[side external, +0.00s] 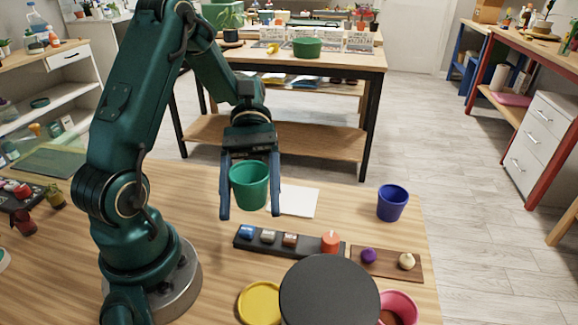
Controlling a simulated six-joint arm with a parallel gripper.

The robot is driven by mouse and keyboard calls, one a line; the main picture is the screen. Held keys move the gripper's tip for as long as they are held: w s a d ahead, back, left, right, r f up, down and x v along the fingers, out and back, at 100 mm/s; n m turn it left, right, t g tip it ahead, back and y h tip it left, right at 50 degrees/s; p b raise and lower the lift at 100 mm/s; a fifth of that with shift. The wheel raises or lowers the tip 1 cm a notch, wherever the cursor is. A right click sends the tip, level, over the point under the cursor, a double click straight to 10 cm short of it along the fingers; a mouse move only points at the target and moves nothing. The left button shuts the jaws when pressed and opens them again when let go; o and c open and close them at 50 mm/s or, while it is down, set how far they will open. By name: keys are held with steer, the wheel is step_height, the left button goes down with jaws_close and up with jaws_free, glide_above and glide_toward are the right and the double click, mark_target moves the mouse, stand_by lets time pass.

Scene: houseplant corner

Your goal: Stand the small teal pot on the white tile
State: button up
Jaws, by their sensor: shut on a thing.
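The small teal pot (249,184) is upright between the two fingers of my gripper (249,208). My gripper points down and is shut on the pot's sides. The pot appears to be held above the wooden table, but the exact gap below it cannot be told. The white tile (300,203) lies flat on the table, just right of the pot in the picture. Its left part is hidden behind my right finger and the pot.
A blue pot (392,203) stands right of the tile. A dark narrow tray (262,249) with several small items lies in front, beside a brown board (388,263) with two bulbs. A yellow saucer (260,303), black disc (330,295) and pink pot (402,302) are nearest.

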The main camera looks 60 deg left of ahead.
steer(key=w+a+n+t+h, duration=0.1)
steer(key=w+a+n+t, duration=0.35)
steer(key=a, duration=0.35)
steer(key=w+a+n+t, duration=0.4)
steer(key=a+t, duration=0.2)
steer(key=a, duration=0.2)
glide_above(306, 206)
step_height(306, 206, down, 7)
steer(key=shift+r, duration=0.15)
steer(key=shift+f, duration=2)
steer(key=shift+f, duration=0.15)
steer(key=o, duration=1.3)
